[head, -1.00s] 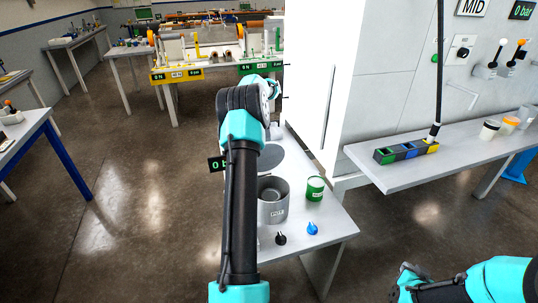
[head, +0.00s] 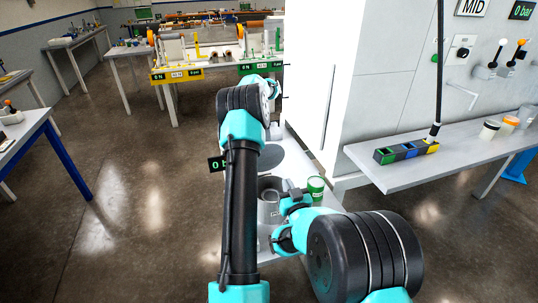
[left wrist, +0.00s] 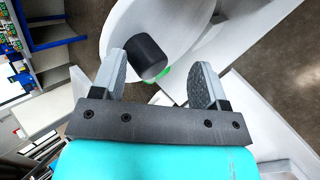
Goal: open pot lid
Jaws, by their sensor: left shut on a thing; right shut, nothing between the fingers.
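The grey pot (head: 268,207) stands on the small table, its round mouth showing; my arms hide parts of it. In the left wrist view my left gripper (left wrist: 158,66) is shut on the black knob (left wrist: 147,57) above a pale round disc, seemingly the lid (left wrist: 118,38). In the head view that gripper is hidden behind my own arm. My right gripper (head: 284,214) is shut and empty at the right side of the pot. I cannot tell whether it touches the pot.
A green can (head: 316,187) stands just right of the pot. A grey disc (head: 270,160) shows behind the pot. A white cabinet (head: 310,90) rises close behind and right. A bench (head: 400,175) with coloured blocks (head: 405,152) is farther right.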

